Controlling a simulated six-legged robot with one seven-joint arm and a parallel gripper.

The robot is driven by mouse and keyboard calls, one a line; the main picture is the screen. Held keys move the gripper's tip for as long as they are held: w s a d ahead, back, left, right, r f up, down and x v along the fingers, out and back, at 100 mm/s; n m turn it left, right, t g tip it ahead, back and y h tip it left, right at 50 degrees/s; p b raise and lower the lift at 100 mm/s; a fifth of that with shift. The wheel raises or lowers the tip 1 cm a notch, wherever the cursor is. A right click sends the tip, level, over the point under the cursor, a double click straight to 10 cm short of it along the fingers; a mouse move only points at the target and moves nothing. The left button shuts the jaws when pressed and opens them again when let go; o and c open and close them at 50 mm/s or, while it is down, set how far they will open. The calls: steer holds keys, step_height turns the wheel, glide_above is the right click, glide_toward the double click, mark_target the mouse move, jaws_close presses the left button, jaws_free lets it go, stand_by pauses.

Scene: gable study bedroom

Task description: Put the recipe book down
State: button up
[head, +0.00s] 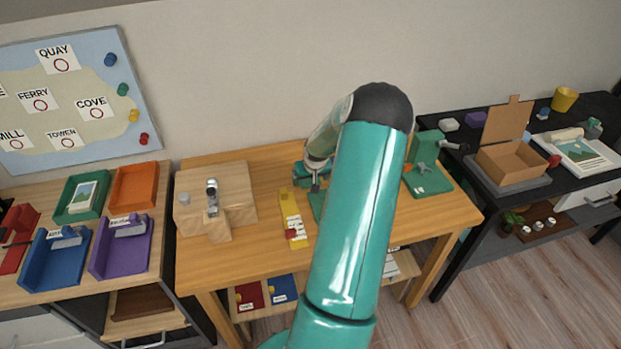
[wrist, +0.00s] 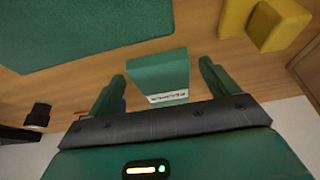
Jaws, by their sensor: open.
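A green, book-like thing with a white label (wrist: 158,72) shows in the wrist view, apparently the recipe book. The label is too small to read. It is on or just above the wooden table (wrist: 215,62); I cannot tell whether it touches. My gripper (wrist: 162,78) is open, with one green finger on each side of the book and visible gaps between. In the head view my gripper (head: 314,184) is low over the middle of the wooden table (head: 270,180). My arm hides part of that area and I cannot make out the book there.
A large green surface (wrist: 80,30) and a yellow block (wrist: 278,25) lie near the gripper in the wrist view. Books lie on the shelf below.

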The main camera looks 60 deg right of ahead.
steer(key=v, duration=1.2)
steer(key=shift+r, duration=0.15)
steer(key=shift+r, duration=0.1)
